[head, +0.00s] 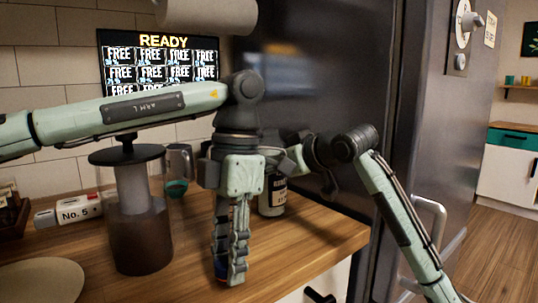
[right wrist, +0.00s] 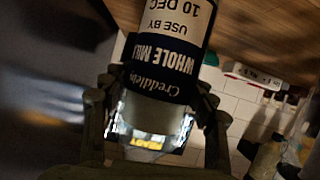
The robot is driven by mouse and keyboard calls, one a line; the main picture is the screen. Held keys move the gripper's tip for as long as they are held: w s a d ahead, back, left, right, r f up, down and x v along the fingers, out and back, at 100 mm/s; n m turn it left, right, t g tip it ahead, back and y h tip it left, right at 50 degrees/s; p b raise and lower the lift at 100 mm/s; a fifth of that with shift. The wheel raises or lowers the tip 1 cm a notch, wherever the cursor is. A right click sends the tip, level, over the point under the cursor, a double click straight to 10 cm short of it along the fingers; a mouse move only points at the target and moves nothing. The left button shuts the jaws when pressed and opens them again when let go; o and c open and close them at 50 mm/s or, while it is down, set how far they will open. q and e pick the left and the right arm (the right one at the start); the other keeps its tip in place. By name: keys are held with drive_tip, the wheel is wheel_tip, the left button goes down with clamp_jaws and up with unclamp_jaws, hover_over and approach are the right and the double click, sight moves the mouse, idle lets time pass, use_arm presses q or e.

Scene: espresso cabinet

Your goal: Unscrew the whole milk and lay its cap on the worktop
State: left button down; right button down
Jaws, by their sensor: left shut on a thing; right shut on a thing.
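The whole milk bottle (head: 272,202) stands upright on the worktop (head: 315,240), partly behind my left gripper. Its dark label and pale use-by panel show upside down in the right wrist view (right wrist: 172,55). My right gripper (right wrist: 155,100) is shut around the bottle near its clear shoulder. In the head view the bottle's top is hidden behind the arms. My left gripper (head: 231,274) points down in front of the bottle, its fingertips low over the worktop. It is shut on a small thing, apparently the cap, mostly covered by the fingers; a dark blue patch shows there.
A dark plunger pot (head: 140,240) stands left of my left gripper. Behind are a grey mug (head: 180,160) and a white No. 5 box (head: 75,211). A pale plate (head: 40,280) lies front left. The worktop right of my left gripper is clear to its edge.

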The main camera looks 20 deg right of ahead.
drive_tip(key=shift+f, duration=0.15)
drive_tip(key=shift+c, duration=2.4)
unclamp_jaws()
